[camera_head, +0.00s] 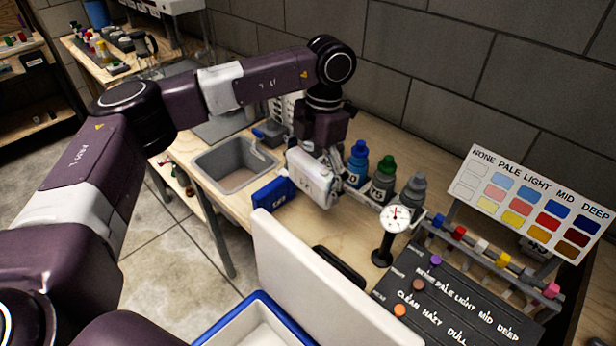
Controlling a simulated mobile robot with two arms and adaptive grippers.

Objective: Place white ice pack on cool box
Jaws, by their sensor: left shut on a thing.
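My left gripper (325,160) points down over the wooden bench and is shut on the white ice pack (311,181). The fingers are partly hidden by the pack. The pack is tilted, in front of the bottles; I cannot tell whether it touches the bench. What looks like the cool box (238,318) is at the bottom centre, with a blue rim and pale inside, partly cut off by the frame. A white upright panel (315,280), apparently its raised lid, stands between it and the bench. My right gripper is not in view.
A blue block (273,193) lies left of the pack, near a grey sink (222,158). Capped bottles (382,180), a dial gauge (396,217), a black labelled board (460,295) and a colour chart (532,205) stand to the right. A grey wall is behind.

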